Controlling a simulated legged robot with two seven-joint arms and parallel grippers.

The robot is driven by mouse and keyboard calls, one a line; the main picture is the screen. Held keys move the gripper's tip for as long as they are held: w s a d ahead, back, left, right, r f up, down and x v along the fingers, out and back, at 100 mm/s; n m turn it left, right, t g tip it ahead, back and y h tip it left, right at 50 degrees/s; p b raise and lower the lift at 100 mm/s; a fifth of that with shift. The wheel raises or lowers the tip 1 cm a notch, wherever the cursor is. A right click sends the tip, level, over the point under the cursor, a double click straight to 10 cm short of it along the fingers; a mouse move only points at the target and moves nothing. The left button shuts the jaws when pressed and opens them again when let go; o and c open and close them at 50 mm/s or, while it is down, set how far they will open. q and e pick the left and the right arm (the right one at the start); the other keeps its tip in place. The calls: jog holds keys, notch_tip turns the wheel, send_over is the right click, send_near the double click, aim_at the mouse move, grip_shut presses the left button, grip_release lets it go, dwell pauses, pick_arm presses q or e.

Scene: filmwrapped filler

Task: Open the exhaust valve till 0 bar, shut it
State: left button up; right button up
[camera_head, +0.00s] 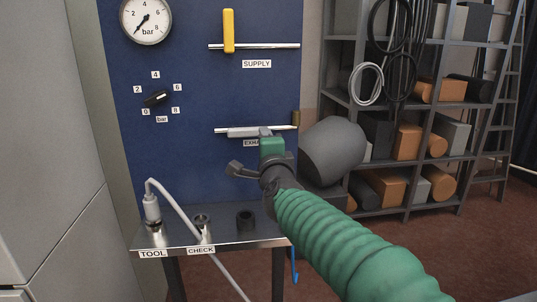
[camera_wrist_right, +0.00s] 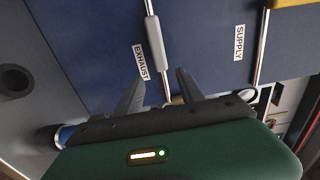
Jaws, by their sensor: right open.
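The exhaust valve's grey handle (camera_head: 243,132) lies in line with its horizontal pipe, above the partly hidden EXHAUST label. In the right wrist view the handle (camera_wrist_right: 155,42) lies along the pipe, beyond the fingertips. My right gripper (camera_wrist_right: 160,86) is open and empty, its fingers apart, with the pipe passing between them in the picture. In the head view my right gripper (camera_head: 252,152) is just below the handle and hides part of the label. The pressure gauge (camera_head: 146,20) has its needle pointing to the lower left, below the 2. My left gripper is not in view.
The yellow supply handle (camera_head: 228,30) stands across its pipe, above. A black knob (camera_head: 155,98) sits on the blue panel. A metal shelf (camera_head: 215,233) below holds a white hose plug (camera_head: 152,208) at TOOL. Loaded racks (camera_head: 415,157) stand at the right.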

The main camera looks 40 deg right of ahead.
jog(key=p+v, duration=0.6)
jog(key=v, duration=0.1)
jog(key=shift+s, duration=0.3)
jog(key=shift+a+f, duration=0.1)
jog(key=shift+a, duration=0.05)
